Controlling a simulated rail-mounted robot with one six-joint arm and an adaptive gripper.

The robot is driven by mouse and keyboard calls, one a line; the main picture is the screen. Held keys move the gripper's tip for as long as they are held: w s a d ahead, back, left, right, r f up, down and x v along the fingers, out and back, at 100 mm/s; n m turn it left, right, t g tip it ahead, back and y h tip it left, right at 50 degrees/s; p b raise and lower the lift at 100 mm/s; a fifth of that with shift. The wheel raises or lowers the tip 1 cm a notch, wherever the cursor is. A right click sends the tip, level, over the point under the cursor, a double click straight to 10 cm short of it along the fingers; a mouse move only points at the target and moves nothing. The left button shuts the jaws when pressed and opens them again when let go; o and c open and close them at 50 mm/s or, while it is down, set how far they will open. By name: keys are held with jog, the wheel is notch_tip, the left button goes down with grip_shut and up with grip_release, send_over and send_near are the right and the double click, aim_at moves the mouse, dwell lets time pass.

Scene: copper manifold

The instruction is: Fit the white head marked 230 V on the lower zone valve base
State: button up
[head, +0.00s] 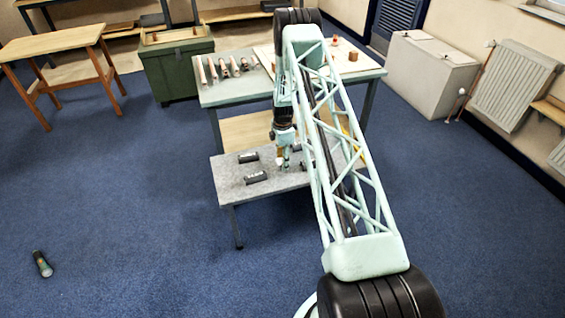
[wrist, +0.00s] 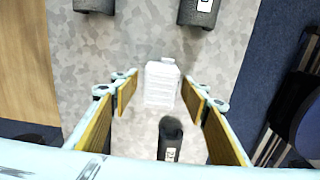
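A white ribbed block, likely a valve head (wrist: 162,88), stands on the grey low bench in the wrist view; any 230 V mark on it cannot be read. My gripper (wrist: 160,82) is open, its yellow-padded fingers on either side of the white head with gaps on both sides. In the head view my gripper (head: 284,158) is low over the bench, and I cannot make out the head clearly there. The lower zone valve base cannot be made out; my arm covers part of the table behind.
Dark labelled blocks (head: 256,177) lie on the grey bench (head: 222,188); one dark block (wrist: 171,139) is close to the white head. A taller table (head: 225,95) with several pipe pieces (head: 223,69) stands behind. Blue floor at left is mostly clear, with a dark cylinder (head: 42,264).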

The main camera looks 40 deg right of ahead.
jog(key=shift+r, duration=0.2)
notch_tip(320, 180, up, 12)
jog(key=p, duration=0.2)
dwell(0.7)
dwell(0.6)
